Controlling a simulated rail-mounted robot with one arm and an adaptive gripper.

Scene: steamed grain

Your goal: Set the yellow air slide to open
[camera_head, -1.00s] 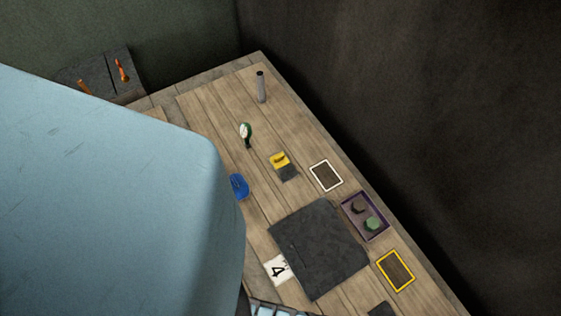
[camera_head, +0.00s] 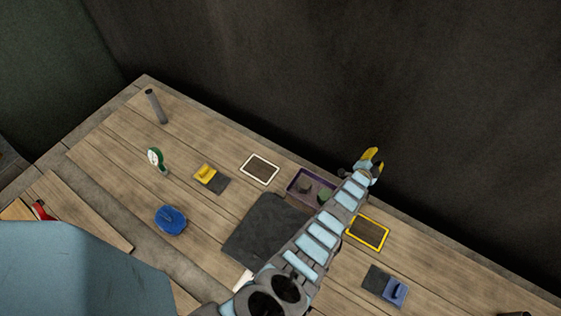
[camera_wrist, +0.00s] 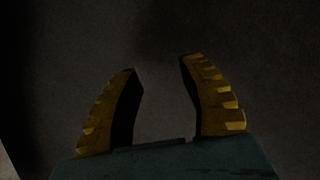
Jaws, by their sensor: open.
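The yellow air slide (camera_head: 206,172) is a small yellow block with a raised grip on a dark grey base plate (camera_head: 219,185), left of the middle of the table in the head view. The yellow part covers the plate's upper-left end, and the lower-right end is bare. My gripper (camera_head: 370,160) is at the far right end of my outstretched arm, near the dark wall and well to the right of the slide. In the wrist view my gripper (camera_wrist: 160,75) has its two yellow fingers apart, with nothing between them. The slide does not show in that view.
A white-framed panel (camera_head: 260,169) lies right of the slide. A dark grey mat (camera_head: 257,233) and a purple tray (camera_head: 297,184) are partly behind my arm. A green-and-white object (camera_head: 156,159), a blue object (camera_head: 171,220), a yellow-framed panel (camera_head: 368,232) and a blue slide (camera_head: 395,291) are also on the table.

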